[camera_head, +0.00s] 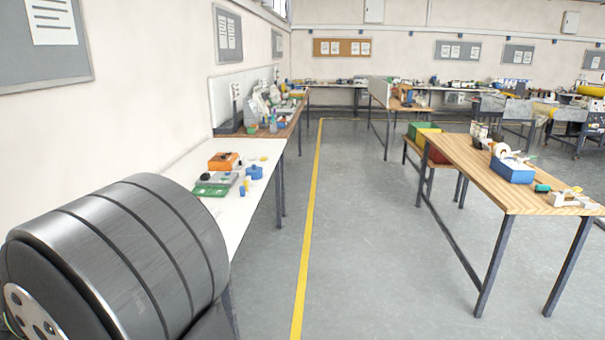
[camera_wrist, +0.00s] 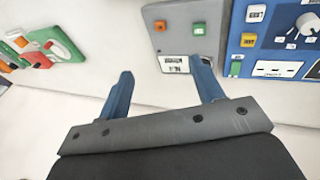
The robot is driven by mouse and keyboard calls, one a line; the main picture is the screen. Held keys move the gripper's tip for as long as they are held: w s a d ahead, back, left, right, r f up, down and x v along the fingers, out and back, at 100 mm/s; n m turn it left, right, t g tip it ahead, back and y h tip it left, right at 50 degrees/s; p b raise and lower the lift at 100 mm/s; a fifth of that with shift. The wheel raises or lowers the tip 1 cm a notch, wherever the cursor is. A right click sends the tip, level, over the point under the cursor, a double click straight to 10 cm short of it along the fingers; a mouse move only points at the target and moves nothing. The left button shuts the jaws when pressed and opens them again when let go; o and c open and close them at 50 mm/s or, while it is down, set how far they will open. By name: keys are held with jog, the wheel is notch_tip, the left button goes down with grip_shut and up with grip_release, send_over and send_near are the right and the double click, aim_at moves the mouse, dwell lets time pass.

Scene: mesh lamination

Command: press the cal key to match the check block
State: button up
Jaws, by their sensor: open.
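My gripper (camera_wrist: 161,67) is open, its two blue fingers spread in the wrist view with nothing between them. Its fingertips point toward the lower edge of a grey panel (camera_wrist: 183,40). This panel carries an orange key (camera_wrist: 159,26), a green key (camera_wrist: 199,29) and a white display (camera_wrist: 176,67) with dark, unreadable characters. A blue panel (camera_wrist: 270,48) to its right carries a white key (camera_wrist: 256,13), a yellow key (camera_wrist: 248,40), a green key (camera_wrist: 235,68) and a grey knob (camera_wrist: 309,25). The key lettering is too blurred to tell which is cal. I cannot identify the check block.
A green and white item (camera_wrist: 55,43) with orange parts lies at the left of the wrist view. The pale surface between it and the panel is clear. In the head view, an orange box (camera_head: 224,161) and a green board (camera_head: 212,190) lie on a white bench (camera_head: 190,158).

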grip_shut()
dwell(1.4)
